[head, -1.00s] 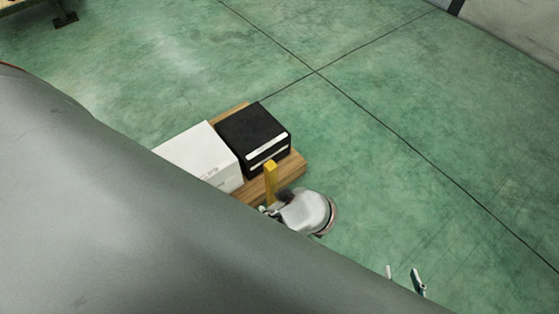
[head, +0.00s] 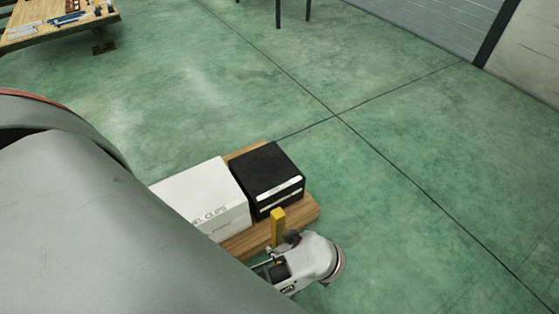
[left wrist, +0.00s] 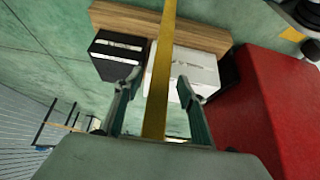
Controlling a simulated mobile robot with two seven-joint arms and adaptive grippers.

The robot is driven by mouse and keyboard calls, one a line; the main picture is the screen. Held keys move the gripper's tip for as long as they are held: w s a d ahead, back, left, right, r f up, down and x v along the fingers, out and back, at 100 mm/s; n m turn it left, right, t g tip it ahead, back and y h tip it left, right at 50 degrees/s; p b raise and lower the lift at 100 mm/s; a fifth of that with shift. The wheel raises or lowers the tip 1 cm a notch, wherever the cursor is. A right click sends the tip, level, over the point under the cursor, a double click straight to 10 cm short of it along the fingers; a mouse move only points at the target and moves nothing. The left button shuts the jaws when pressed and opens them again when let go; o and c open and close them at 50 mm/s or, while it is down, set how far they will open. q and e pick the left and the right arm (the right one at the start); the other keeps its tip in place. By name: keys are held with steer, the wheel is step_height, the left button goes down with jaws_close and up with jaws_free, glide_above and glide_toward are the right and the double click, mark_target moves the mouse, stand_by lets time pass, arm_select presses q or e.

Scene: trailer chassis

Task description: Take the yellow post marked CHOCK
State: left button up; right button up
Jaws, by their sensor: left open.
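The yellow post (head: 278,226) stands upright at the near edge of a wooden board, in front of a black box. My left gripper (head: 277,262) is at the post's lower visible part in the head view. In the left wrist view the post (left wrist: 158,95) runs lengthwise between the two open fingers of my left gripper (left wrist: 159,82), with a gap visible on each side. No CHOCK marking can be read. The post's lower end is hidden behind the gripper in the head view. My right gripper is not in view.
The wooden board (head: 305,212) carries a black box (head: 268,172) and a white box (head: 205,195) with partly hidden lettering. In the left wrist view a large red surface (left wrist: 275,110) lies at the right. A table with tools (head: 55,22) stands far back left. Green floor is open to the right.

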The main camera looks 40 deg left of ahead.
arm_select(q)
steer(key=b+x, duration=0.3)
steer(key=x, duration=0.1)
steer(key=shift+s, duration=0.1)
steer(key=c, duration=1)
jaws_close()
